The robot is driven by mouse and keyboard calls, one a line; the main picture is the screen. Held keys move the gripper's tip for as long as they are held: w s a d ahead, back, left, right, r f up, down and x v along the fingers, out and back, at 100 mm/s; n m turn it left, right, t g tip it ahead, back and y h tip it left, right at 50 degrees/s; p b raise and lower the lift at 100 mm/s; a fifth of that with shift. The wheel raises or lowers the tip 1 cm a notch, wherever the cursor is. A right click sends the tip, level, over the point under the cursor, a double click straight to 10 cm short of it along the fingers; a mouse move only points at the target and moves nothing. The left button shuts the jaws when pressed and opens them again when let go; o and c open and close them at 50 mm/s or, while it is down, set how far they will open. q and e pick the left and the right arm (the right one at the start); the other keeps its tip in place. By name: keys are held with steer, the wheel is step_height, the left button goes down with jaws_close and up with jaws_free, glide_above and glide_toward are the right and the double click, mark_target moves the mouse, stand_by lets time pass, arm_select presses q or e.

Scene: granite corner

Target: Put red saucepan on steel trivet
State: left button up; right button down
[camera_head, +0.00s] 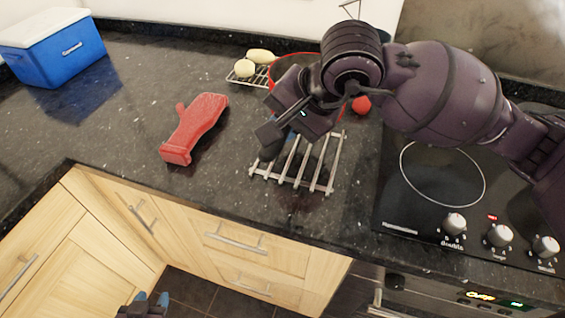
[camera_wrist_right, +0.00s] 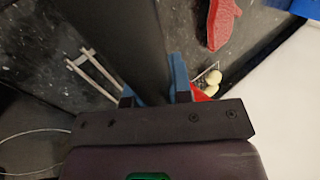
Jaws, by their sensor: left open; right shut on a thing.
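The red saucepan (camera_head: 287,63) is mostly hidden behind my right arm in the head view. Its red rim shows between the wire rack and the arm. The steel trivet (camera_head: 326,187), a set of parallel bars, lies on the counter in front of it. My right gripper (camera_head: 274,143) is above the trivet's left part. In the wrist view the gripper (camera_wrist_right: 153,95) is shut on the saucepan's dark handle (camera_wrist_right: 118,40), between blue fingertips. Whether the pan touches anything below is hidden. My left gripper (camera_head: 150,302) is open and empty, low at the bottom edge.
A red oven mitt (camera_head: 197,126) lies left of the trivet. A small wire rack (camera_head: 262,79) with pale round items stands behind. A red ball (camera_head: 361,105) is right of the pan. The cooktop (camera_head: 420,205) is at right, a blue cooler (camera_head: 60,50) at far left.

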arm_select(q)
steer(key=shift+w+d+b, duration=0.1)
steer(key=shift+w+b, duration=0.2)
arm_select(e)
steer(key=shift+w+f, duration=0.1)
steer(key=shift+f, duration=4.8)
steer(key=shift+f, duration=0.2)
steer(key=c, duration=1)
jaws_free()
steer(key=shift+c, duration=0.2)
steer(key=shift+r, duration=0.1)
